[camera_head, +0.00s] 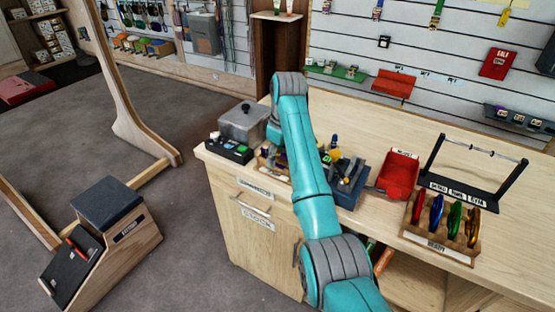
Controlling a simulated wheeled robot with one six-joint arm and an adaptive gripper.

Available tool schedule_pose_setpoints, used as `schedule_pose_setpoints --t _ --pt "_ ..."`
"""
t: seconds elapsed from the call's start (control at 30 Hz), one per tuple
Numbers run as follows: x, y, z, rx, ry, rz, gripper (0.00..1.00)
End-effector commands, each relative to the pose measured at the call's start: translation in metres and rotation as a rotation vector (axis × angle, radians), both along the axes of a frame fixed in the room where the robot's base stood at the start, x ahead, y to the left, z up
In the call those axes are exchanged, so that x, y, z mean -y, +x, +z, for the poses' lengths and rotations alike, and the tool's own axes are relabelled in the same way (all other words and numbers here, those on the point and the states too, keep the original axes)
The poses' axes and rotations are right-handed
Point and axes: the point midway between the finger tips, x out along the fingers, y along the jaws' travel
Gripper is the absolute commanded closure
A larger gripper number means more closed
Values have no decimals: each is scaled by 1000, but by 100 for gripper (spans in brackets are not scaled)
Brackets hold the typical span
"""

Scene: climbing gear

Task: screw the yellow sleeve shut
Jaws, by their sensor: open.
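My teal arm rises from the bottom of the view and bends down over the workbench (385,120). My gripper (279,160) is a small dark shape below the wrist, mostly hidden behind the forearm; it is open. A small yellow and dark blue piece (334,143) stands upright on the bench just right of the forearm. Contact between gripper and any piece is hidden.
A grey lidded box (243,123) and a dark button panel (229,148) stand left. A blue-grey fixture (348,181), a red tray (398,173), a rack of coloured carabiners (433,246) and a black frame (474,145) stand right. A wooden step (122,238) is on the floor.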

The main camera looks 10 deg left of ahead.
Motion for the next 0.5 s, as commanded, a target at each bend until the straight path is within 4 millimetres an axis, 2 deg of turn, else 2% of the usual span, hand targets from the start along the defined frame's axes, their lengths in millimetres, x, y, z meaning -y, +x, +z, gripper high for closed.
schedule_pose_setpoints --t 0.5 --pt "-3 -8 0 -1 0 0 54"
